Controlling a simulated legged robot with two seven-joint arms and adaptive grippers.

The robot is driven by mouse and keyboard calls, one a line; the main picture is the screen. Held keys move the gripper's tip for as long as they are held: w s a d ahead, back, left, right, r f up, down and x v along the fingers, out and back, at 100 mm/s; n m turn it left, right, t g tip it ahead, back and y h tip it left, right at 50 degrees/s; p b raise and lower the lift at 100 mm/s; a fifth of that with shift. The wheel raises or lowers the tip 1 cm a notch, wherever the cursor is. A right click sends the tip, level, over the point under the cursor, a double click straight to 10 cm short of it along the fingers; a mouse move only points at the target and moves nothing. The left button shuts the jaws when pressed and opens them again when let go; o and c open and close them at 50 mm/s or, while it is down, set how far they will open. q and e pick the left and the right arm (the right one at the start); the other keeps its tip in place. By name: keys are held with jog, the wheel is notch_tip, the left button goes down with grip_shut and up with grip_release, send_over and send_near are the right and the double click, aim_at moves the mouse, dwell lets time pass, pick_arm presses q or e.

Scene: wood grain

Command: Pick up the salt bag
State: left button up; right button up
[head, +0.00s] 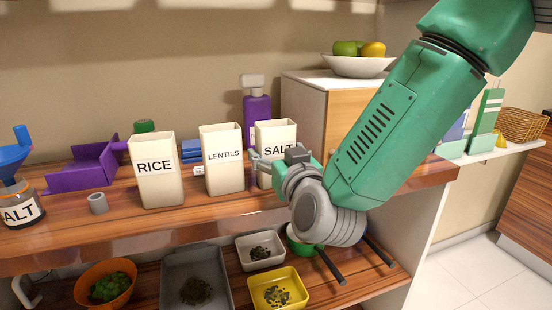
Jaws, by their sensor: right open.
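The salt bag (276,137) is a cream, box-like bag with the word SALT on its front. It stands upright on the wooden counter (130,218), at the right end of a row of three. My right gripper (272,161) is open in front of its lower half and hides part of it. One finger lies at the bag's left side and the other toward its right. I cannot tell whether they touch it. My left gripper is not in view.
The lentils bag (223,175) stands close left of the gripper, with the rice bag (156,185) beyond. A wooden cabinet (305,105) is behind right. A purple bottle (256,108) stands behind. Bowls and trays, including a yellow tray (293,276), fill the shelf below.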

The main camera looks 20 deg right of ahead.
aim_at(276, 124)
jog(key=shift+a, duration=0.1)
jog(key=shift+c, duration=1.2)
jog(key=shift+a, duration=0.15)
jog(key=c, duration=0.7)
jog(key=shift+c, duration=0.2)
jog(key=shift+r, duration=0.25)
notch_tip(276, 124, up, 10)
jog(key=p, duration=0.3)
jog(key=shift+p, duration=0.3)
jog(key=shift+r+p, duration=0.75)
jog(key=shift+r, duration=0.1)
